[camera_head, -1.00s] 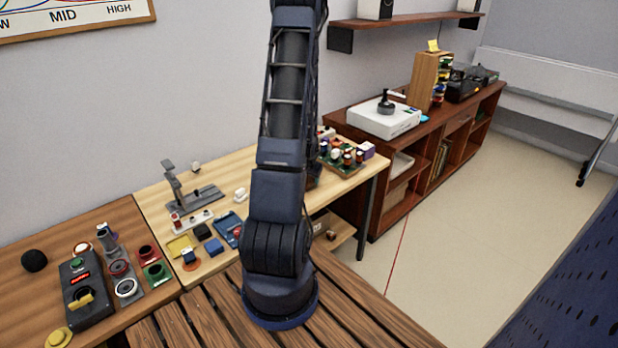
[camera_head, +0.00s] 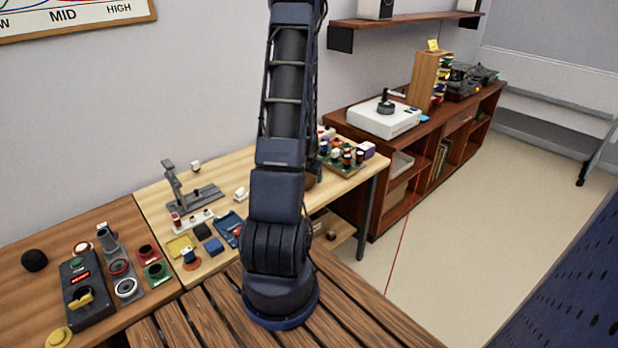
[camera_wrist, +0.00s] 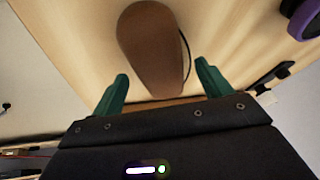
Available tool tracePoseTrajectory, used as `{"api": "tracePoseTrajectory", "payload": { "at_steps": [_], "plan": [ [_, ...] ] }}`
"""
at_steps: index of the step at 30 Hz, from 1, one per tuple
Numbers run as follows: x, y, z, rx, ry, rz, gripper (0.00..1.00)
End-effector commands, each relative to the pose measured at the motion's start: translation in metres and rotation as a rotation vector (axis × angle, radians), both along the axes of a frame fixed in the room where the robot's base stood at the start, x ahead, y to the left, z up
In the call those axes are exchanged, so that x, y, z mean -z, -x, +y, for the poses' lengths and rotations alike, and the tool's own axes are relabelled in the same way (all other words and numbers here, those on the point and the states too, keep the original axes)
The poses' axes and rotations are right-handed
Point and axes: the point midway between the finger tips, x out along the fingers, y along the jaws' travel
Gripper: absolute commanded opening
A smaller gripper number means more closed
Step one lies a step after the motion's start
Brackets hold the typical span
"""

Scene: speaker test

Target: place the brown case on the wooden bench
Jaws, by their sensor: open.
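A rounded brown object, apparently the brown case (camera_wrist: 152,42), lies on a pale wooden surface in the wrist view. In the head view my arm hides the gripper and most of the case's area. A slatted wooden bench (camera_head: 360,312) fills the bottom of the head view, around my arm's base, with bare slats on both sides.
A light wooden table (camera_head: 225,262) holds several small parts and a metal stand (camera_head: 185,190). A brown table (camera_head: 40,290) with a black control box (camera_head: 85,290) is at left. A dark wooden shelf unit (camera_head: 375,175) stands behind.

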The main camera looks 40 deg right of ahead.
Motion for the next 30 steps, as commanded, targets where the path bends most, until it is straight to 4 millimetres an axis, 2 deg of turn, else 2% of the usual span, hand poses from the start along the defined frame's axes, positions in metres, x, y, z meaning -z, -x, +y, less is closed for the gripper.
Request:
{"api": "tracePoseTrajectory", "payload": {
  "at_steps": [21,30],
  "plan": [
    [-0.083,0.022,0.028,-0.001,0.002,-0.001,0.78],
    [-0.099,0.027,0.034,0.0,-0.001,0.0,0.78]
  ]
}}
